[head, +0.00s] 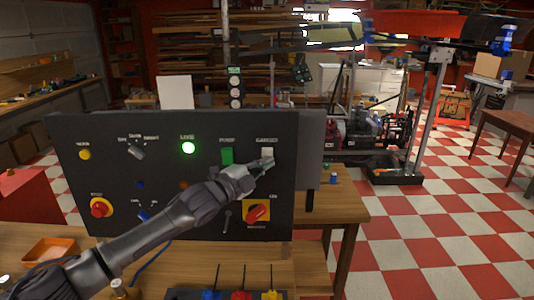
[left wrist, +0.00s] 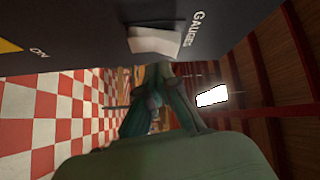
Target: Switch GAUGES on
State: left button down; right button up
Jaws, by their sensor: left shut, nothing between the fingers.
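The dark control panel (head: 120,215) stands upright on the wooden table. The GAUGES switch (head: 268,153) is a pale rocker at the panel's upper right, below its label. In the left wrist view the same pale switch (left wrist: 155,41) is at the top, beside the word GAUGES. My left gripper (head: 262,166) is shut and empty, its tips at the lower part of the switch. In the left wrist view the fingertips (left wrist: 155,72) are right by the switch; I cannot tell whether they touch it. The gripper partly hides the switch in the head view. My right gripper is not in view.
A green PUMP switch (head: 227,155) is just left of GAUGES. An orange tray (head: 50,250) lies in front at left.

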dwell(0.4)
pick_arm(q)
jog(key=shift+w+r, duration=0.2)
jog(key=shift+w, duration=0.2)
jog(key=shift+w+r, duration=0.2)
jog(key=shift+w, duration=0.25)
dwell(0.7)
jog(key=shift+s+f, duration=0.1)
jog(key=shift+s, duration=0.05)
jog(key=shift+s+f, duration=0.25)
jog(key=shift+s, duration=0.45)
